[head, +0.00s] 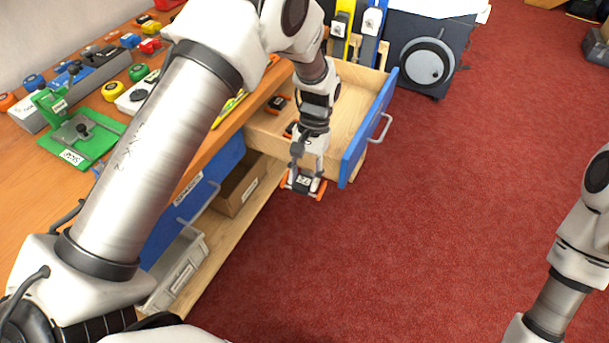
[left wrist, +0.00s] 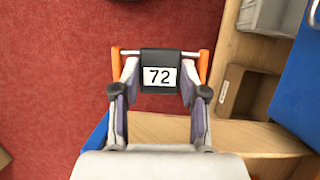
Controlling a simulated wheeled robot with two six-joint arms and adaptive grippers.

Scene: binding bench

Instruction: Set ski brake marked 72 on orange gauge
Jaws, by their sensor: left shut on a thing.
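A black ski brake with orange ends (head: 303,181) is held in my left gripper (head: 306,176). In the left wrist view the brake (left wrist: 160,85) shows a white label reading 72. The left gripper's fingers (left wrist: 160,105) are shut on it, one on each side. Other dark brakes with orange parts (head: 277,104) lie in the drawer. My right gripper is out of view; only part of that arm shows.
The wooden bench (head: 30,165) at left carries a green fixture (head: 80,137), tape measures (head: 113,91) and other tools. Below it are a cardboard box (head: 238,188) and a grey bin (head: 178,270). A dark cabinet (head: 428,60) stands behind the drawer. The red floor (head: 430,220) at right is clear.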

